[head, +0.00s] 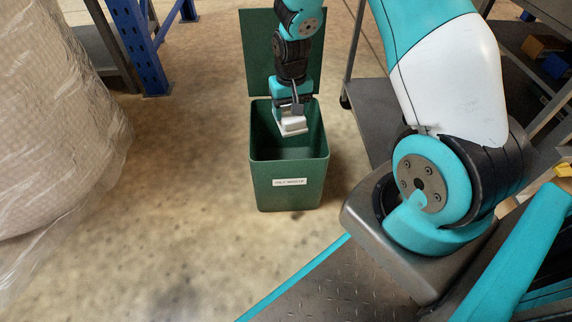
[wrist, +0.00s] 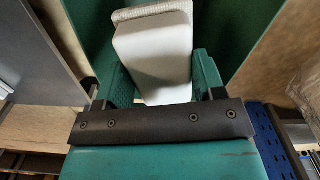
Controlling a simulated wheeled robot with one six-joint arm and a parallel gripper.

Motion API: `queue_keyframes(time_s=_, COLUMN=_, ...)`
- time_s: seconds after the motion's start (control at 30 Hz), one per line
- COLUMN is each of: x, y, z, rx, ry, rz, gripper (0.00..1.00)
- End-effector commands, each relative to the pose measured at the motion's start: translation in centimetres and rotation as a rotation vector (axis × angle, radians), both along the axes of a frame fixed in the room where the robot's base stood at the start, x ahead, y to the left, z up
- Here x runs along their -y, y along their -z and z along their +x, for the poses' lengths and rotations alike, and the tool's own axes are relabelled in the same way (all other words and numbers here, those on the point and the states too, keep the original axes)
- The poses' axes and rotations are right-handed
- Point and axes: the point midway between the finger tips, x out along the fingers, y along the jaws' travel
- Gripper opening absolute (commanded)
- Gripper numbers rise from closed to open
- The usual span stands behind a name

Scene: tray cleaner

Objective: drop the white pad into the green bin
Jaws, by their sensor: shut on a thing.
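The white pad (head: 291,126) is held in my gripper (head: 291,108), above the opening of the green bin. In the wrist view the pad (wrist: 153,52) sits between the two fingers, with a textured layer along its far edge. The green bin (head: 290,190) stands on the floor with its lid (head: 257,50) raised at the back and a white label on its front. The pad appears over the bin's mouth, near its top; its exact height against the rim is hard to tell. Green bin walls also show in the wrist view (wrist: 92,30).
A large plastic-wrapped load (head: 55,120) stands on the left. A blue rack post (head: 140,50) is behind it. A grey cart or shelf (head: 375,115) stands close to the bin's right side. The floor (head: 190,190) left and front of the bin is clear.

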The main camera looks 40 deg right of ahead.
Motion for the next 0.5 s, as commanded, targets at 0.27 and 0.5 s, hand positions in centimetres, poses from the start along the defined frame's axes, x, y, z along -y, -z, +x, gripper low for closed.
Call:
queue_keyframes(time_s=0.27, x=-0.01, y=0.8, z=0.01, rx=0.0, ry=0.0, rz=0.0, gripper=0.41)
queue_keyframes(time_s=0.5, x=-0.01, y=0.78, z=0.01, rx=0.001, ry=0.0, rz=0.0, gripper=0.93)
